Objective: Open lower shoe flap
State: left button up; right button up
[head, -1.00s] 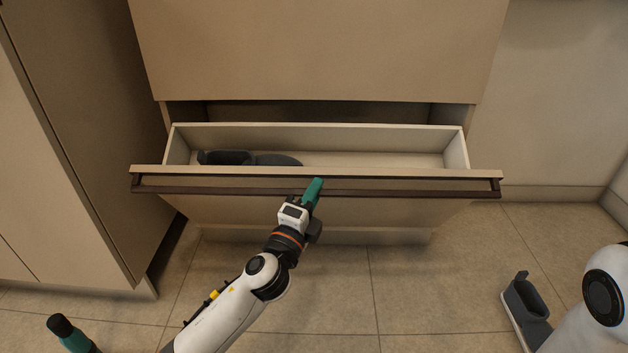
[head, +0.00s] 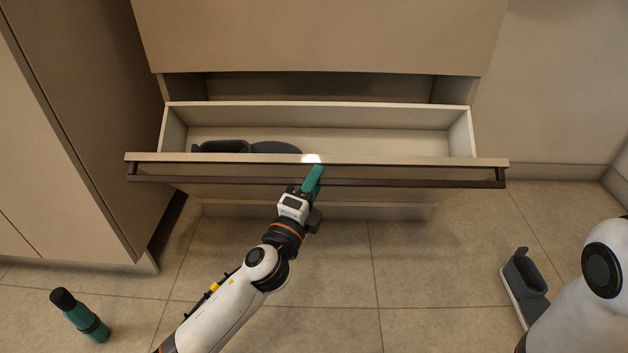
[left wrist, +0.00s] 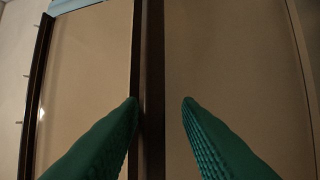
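The lower shoe flap (head: 225,158) is a beige front tilted outward, with its light box interior showing from above. A long dark bar handle (head: 420,183) runs along its upper front edge. My left gripper (head: 316,170) is at the middle of this handle, with green fingers. In the left wrist view the two fingers (left wrist: 160,100) are apart, with the dark bar between them. The left finger appears close to or touching the bar; a gap shows at the right finger. My right gripper is out of view; only part of the right arm shows.
Dark shoes (head: 245,147) lie inside the flap at the left. A tall cabinet (head: 85,120) stands at the left. The floor between bottle and shoe is clear except for my arm.

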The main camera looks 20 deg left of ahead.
pick_arm(q)
jog(key=shift+r, duration=0.4)
dwell(0.3)
jog(key=b+v, duration=0.3)
jog(key=v, duration=0.9)
jog(key=shift+f, duration=0.25)
